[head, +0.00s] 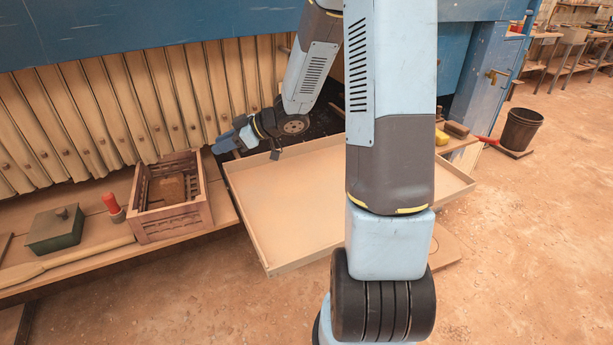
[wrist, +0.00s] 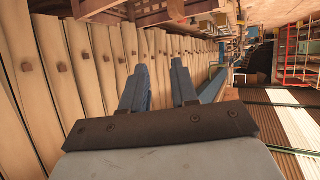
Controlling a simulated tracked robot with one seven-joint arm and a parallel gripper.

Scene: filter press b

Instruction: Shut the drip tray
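The drip tray (head: 301,191) is a wide, shallow, tan tray with a low rim. It sticks out from under the press in the head view, and my arm hides part of its right side. My gripper (head: 226,141) is over the tray's back left corner, close to the press plates, with its fingers pointing left. The wrist view shows its two blue fingers (wrist: 159,72) apart with nothing between them. I cannot tell whether the gripper touches the tray rim. I cannot make out the tray in the wrist view.
Upright press plates (head: 110,105) line the back; they also run along the left of the wrist view (wrist: 75,75). A wooden crate (head: 170,215), a red-topped bottle (head: 114,209) and a green box (head: 54,231) stand left of the tray. A dark bucket (head: 521,131) stands far right. The front floor is clear.

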